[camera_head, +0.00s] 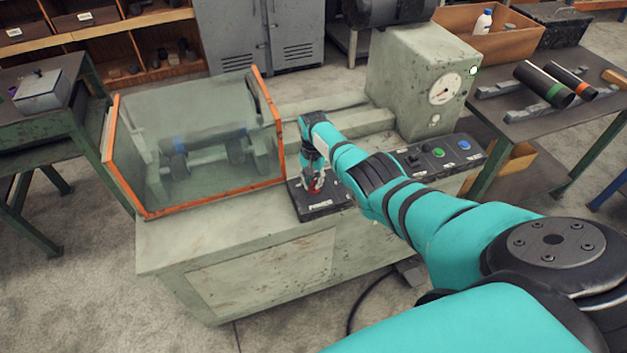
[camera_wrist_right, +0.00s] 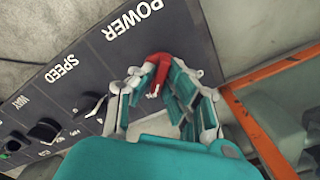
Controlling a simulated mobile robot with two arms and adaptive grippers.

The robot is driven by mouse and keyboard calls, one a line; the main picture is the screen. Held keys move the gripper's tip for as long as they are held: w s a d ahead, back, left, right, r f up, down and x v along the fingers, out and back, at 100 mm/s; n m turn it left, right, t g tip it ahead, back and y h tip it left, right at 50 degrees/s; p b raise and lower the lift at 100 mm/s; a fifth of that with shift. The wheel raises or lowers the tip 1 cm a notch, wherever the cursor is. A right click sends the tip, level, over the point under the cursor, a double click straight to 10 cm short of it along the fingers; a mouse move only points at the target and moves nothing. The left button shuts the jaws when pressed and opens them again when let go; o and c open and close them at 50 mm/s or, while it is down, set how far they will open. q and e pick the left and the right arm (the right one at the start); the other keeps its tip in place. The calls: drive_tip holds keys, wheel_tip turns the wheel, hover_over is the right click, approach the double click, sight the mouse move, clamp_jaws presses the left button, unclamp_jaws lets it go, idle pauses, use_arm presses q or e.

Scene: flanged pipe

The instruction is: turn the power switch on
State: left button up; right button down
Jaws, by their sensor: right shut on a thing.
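The power switch has a red handle (camera_wrist_right: 158,70) beside the white word POWER on a dark control panel (camera_wrist_right: 100,62). My right gripper (camera_wrist_right: 160,84) is closed around the red handle in the wrist view. In the head view my right gripper (camera_head: 314,184) points down at the left end of the control panel (camera_head: 328,208), with a bit of red between its fingers. The fingers hide part of the switch, and I cannot tell which position it is in. My left gripper does not show.
A clear guard box with an orange frame (camera_head: 277,130) stands left of the gripper on the machine bench. The panel also has a speed knob (camera_wrist_right: 90,103), a green button (camera_head: 437,152) and a blue button (camera_head: 464,145). A gauge (camera_head: 444,89) sits on the grey housing behind.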

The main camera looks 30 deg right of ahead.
sight(314, 182)
drive_tip(key=shift+w, duration=0.1)
drive_tip(key=c, duration=1.4)
unclamp_jaws()
drive_tip(key=shift+o, duration=0.2)
drive_tip(key=shift+r, duration=0.15)
wheel_tip(314, 182, up, 12)
drive_tip(key=shift+f, duration=0.2)
